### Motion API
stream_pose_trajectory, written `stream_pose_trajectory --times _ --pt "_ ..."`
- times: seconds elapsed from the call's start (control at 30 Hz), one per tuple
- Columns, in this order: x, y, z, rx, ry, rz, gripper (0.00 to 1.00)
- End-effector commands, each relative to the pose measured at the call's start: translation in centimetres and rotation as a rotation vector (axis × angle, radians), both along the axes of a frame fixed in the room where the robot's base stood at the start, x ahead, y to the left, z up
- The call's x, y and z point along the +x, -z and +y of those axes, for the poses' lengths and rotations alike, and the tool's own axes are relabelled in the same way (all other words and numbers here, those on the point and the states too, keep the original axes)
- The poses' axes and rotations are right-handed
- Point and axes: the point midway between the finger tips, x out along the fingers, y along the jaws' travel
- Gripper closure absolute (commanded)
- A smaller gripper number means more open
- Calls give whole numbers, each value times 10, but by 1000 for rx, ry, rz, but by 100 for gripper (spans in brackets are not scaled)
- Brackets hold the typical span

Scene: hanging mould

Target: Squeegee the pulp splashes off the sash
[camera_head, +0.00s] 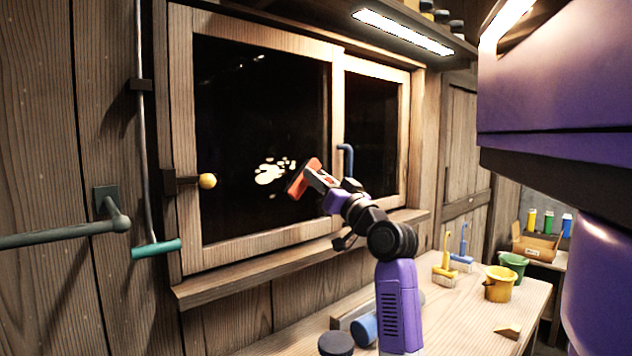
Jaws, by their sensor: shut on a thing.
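The sash (336,130) is a wooden-framed window with dark panes, standing closed. Pale pulp splashes (270,172) cluster in the lower middle of its left pane, and a few faint specks show near the top. My gripper (322,182) is in front of the left pane, just right of the splashes. It is shut on an orange-red tool with a dark edge, which looks like the squeegee (302,180). The tool is tilted, close to the glass; I cannot tell whether it touches. My gripper's fingers partly hide its grip.
A yellow knob (207,181) and a blue handle (346,157) stick out at the window. A teal-ended rod (156,248) and a grey-green bar (60,232) are on the left.

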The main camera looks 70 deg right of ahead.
Motion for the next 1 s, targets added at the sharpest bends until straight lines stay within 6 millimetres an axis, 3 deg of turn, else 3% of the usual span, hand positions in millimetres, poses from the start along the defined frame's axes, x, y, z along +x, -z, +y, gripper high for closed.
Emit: stream_pose_trajectory --times 0.23,0.6,1.0 --pt "6 -6 4 0 -5 0 100" --pt "20 -6 30 1 -8 1 100" --pt "28 -6 45 1 -7 1 100"
